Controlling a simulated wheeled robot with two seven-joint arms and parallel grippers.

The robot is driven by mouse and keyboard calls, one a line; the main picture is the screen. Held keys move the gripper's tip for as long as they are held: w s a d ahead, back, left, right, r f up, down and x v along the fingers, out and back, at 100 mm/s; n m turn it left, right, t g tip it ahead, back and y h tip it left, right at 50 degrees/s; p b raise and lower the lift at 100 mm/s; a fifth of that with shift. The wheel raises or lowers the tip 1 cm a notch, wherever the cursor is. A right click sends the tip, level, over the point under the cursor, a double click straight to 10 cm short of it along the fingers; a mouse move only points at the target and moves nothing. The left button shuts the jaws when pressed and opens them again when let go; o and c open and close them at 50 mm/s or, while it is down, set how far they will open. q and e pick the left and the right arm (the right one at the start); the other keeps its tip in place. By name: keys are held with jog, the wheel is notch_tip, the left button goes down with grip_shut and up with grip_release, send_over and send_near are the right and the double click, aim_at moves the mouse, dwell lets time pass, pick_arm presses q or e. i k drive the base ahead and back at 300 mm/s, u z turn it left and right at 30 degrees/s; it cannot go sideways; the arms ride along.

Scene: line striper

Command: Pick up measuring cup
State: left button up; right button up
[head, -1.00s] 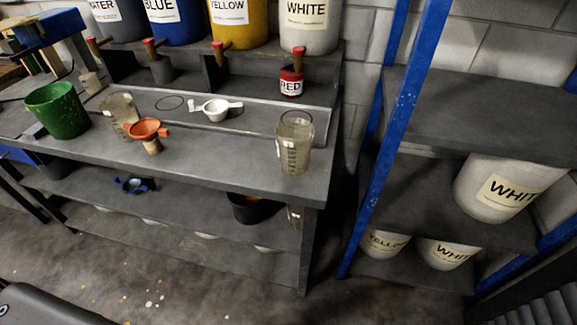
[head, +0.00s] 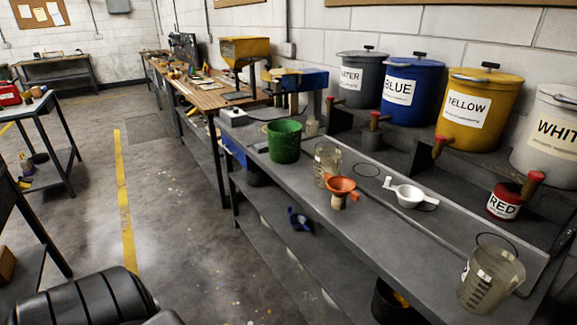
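A clear graduated measuring cup (head: 491,280) stands upright on the grey workbench near its right end. Another clear cup (head: 327,163) stands farther along the bench, partly behind an orange funnel. A small white handled cup (head: 410,196) lies on the bench between them, near the back. I cannot tell which of these the task means. No gripper shows clearly in the head view, and nothing is seen touching the cups.
The orange funnel (head: 341,187) and green bucket (head: 285,141) stand on the workbench (head: 385,262). A red paint can (head: 504,201) and large labelled buckets, including the blue one (head: 399,95), line the back. Open floor (head: 170,215) with a yellow line lies left.

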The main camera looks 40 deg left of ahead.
aim_at(327, 168)
jog(key=u, duration=1.05)
